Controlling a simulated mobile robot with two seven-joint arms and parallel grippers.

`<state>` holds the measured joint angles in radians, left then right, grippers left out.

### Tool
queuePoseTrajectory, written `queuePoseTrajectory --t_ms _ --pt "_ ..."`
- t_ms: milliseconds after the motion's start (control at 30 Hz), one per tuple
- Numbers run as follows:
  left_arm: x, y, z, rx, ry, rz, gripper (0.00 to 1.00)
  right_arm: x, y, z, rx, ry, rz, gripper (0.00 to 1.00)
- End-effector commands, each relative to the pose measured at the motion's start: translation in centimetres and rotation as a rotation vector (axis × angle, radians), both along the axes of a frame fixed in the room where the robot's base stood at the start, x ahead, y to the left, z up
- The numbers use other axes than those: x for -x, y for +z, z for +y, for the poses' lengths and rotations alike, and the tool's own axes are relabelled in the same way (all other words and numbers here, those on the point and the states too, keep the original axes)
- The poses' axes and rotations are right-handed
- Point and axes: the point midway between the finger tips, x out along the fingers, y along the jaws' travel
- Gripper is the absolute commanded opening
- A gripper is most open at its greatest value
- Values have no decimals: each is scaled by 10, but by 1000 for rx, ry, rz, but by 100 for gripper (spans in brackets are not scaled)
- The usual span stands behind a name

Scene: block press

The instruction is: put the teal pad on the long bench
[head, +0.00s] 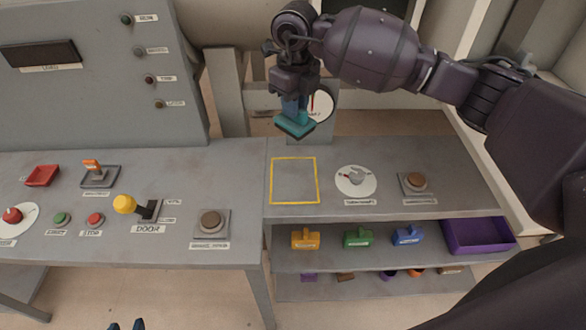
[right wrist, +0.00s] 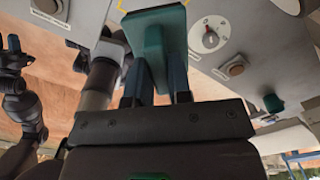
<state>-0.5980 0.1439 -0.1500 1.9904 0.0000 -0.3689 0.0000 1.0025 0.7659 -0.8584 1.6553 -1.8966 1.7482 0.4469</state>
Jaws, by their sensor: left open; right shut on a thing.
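The teal pad (head: 297,127) hangs in the air in my right gripper (head: 294,104), by the back edge of the right-hand bench (head: 350,205). In the right wrist view the teal pad (right wrist: 158,38) sits between the two blue fingers of the right gripper (right wrist: 155,82), which are shut on its stem. The wide plate of the pad faces away from the gripper. The left-hand bench (head: 180,185) carries controls. I cannot tell which bench is the long one. My left gripper (head: 126,325) is open, with only its fingertips showing at the bottom edge.
A yellow outlined square (head: 294,203) on the right-hand bench is empty. A dial (head: 356,181) and a brown button (head: 415,181) stand right of it. Orange, green and blue handled blocks and a purple tray (head: 477,236) are on the shelf below. A yellow-knobbed lever (head: 125,204) stands up at left.

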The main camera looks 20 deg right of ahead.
Motion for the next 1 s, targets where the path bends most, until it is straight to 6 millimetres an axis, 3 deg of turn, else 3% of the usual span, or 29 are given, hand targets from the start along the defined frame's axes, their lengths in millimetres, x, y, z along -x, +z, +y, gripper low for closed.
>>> queuePoseTrajectory --t_ms 500,1000 --pt "3 8 0 2 3 3 43 1 -111 1 0 2 4 3" --pt "2 11 0 2 2 1 43 1 -158 0 1 1 3 3"
